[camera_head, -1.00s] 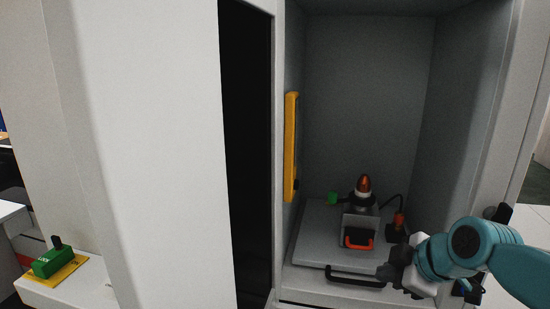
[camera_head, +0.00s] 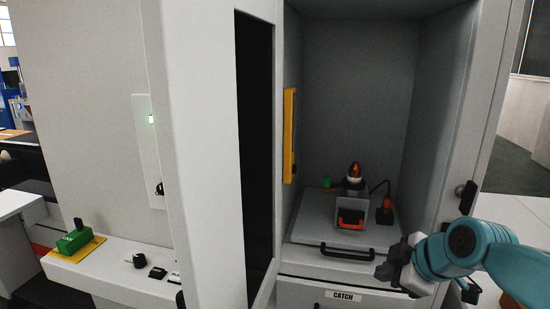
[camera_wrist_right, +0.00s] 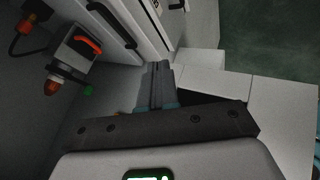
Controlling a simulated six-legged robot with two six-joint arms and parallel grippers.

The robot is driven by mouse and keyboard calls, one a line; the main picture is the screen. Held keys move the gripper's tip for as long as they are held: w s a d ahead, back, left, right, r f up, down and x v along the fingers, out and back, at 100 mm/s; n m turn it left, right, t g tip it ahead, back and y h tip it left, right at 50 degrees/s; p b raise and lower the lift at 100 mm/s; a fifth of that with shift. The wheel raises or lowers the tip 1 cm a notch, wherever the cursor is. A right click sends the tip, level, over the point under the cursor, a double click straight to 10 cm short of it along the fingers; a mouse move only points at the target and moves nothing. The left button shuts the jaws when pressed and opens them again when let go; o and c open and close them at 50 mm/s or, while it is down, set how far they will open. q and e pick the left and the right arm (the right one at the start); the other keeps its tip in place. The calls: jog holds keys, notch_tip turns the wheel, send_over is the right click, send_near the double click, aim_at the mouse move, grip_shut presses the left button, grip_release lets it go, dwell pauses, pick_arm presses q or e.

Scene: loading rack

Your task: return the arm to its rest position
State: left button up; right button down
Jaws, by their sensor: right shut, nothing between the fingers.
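My right arm comes in from the lower right in the head view. Its gripper (camera_head: 384,275) is in front of the open cabinet, at the right of the black drawer handle (camera_head: 347,252) and apart from it. In the right wrist view the fingers (camera_wrist_right: 157,85) are together with nothing between them. My left gripper is not in view.
The open cabinet holds a sliding tray (camera_head: 308,232) with a grey box with a red-orange handle (camera_head: 352,223), an orange-tipped part (camera_head: 354,171) and a red plug (camera_head: 387,204). A yellow handle (camera_head: 290,135) is on the left. A green block (camera_head: 75,241) sits on a ledge.

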jog(key=s+a+f+m+g, duration=0.2)
jog(key=s+a+f+m, duration=0.15)
jog(key=f, duration=1.15)
jog(key=s+a+f+m+g, duration=0.2)
jog(key=f+m, duration=0.2)
jog(key=f, duration=1)
jog(key=s+a+f+m+g, duration=0.1)
jog(key=s+a+f+m, duration=0.1)
jog(key=s+f+m, duration=0.2)
jog(key=s+a+f+m+g, duration=0.2)
jog(key=s+f+m, duration=0.2)
jog(key=s+f, duration=0.6)
jog(key=s, duration=0.5)
jog(key=shift+s+f+y, duration=0.25)
jog(key=shift+f+y, duration=0.05)
jog(key=shift+f, duration=0.1)
jog(key=shift+w, duration=0.1)
